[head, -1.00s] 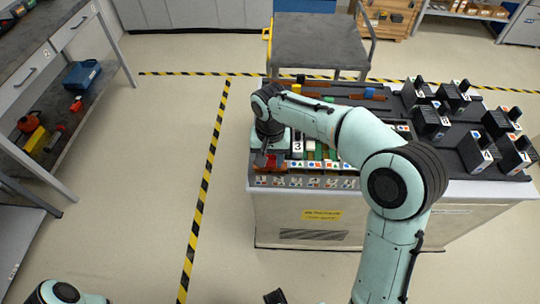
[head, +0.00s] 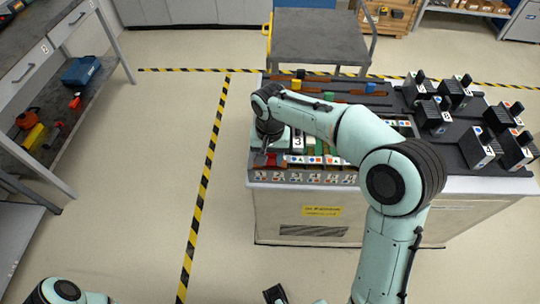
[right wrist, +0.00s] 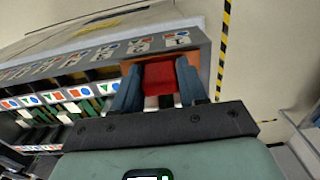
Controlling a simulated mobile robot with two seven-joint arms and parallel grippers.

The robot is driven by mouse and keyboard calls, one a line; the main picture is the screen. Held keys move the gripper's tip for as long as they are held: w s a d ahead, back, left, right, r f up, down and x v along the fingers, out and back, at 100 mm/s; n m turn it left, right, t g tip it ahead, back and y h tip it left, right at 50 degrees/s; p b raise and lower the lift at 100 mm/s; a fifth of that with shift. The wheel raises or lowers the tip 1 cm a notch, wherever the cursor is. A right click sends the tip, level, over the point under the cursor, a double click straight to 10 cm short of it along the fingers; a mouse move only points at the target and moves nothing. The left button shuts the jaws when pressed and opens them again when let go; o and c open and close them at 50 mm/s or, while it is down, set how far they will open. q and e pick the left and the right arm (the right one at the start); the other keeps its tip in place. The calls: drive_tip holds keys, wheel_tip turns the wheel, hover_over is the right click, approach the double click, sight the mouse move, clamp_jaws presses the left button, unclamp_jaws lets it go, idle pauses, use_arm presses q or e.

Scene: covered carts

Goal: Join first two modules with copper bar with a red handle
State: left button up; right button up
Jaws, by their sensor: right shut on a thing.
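In the right wrist view, the red handle (right wrist: 158,78) sits between the two blue-grey fingers of my right gripper (right wrist: 160,92), which is shut on it. Orange-brown copper (right wrist: 152,57) shows just beyond the handle, at the front row of the rack. In the head view my right gripper (head: 268,158) is at the rack's front left corner, with red showing beneath it. A module marked 3 (head: 298,142) stands just right of it. The wrist hides the first modules, so I cannot tell whether the bar is seated.
Bars with yellow (head: 297,84), green (head: 328,99) and blue (head: 370,87) handles lie at the cart's back. Several black numbered modules (head: 482,147) stand on its right side. A grey cart (head: 320,40) stands behind. Floor left of the cart is clear.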

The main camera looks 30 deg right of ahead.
drive_tip(key=o, duration=1.2)
drive_tip(key=shift+c, duration=0.2)
wheel_tip(320, 180, up, 13)
drive_tip(key=p, duration=0.2)
drive_tip(key=shift+r+p, duration=0.2)
drive_tip(key=shift+p, duration=0.1)
